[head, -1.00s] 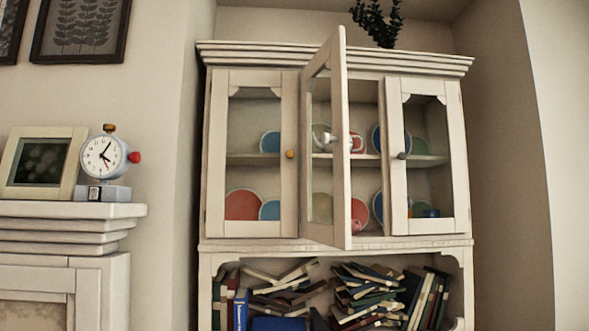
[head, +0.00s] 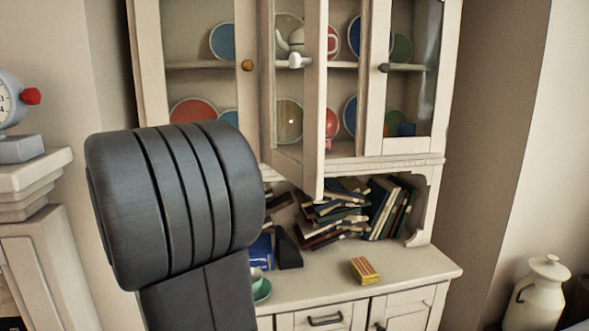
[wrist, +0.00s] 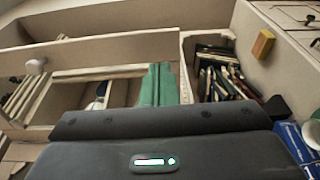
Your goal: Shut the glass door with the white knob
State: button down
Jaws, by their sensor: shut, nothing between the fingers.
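The glass door with the white knob (head: 297,61) is the middle door (head: 314,130) of the white cabinet. It stands open, swung outward, its free edge toward me. A white knob (wrist: 36,66) also shows at the left of the wrist view. My gripper (wrist: 160,125) is the dark body across the bottom of the wrist view. It is shut and empty; its fingertips are hard to make out. In the head view my dark arm covers the cabinet's lower left, and the gripper is hidden.
The left door with an orange knob (head: 248,66) and the right door with a dark knob (head: 384,68) are shut. Books (head: 340,210) fill the shelf below. A yellow box (head: 364,270) and a green cup (head: 259,287) stand on the counter. A white jug (head: 541,290) is at right.

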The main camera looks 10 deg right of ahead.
aim_at(315, 182)
jog(key=p+x, duration=0.1)
jog(key=x, duration=0.5)
jog(key=p+x, duration=0.2)
jog(key=x, duration=0.5)
jog(key=shift+r, duration=0.25)
jog(key=shift+d, duration=0.4)
jog(key=shift+w+d+f, duration=0.1)
jog(key=shift+d, duration=0.05)
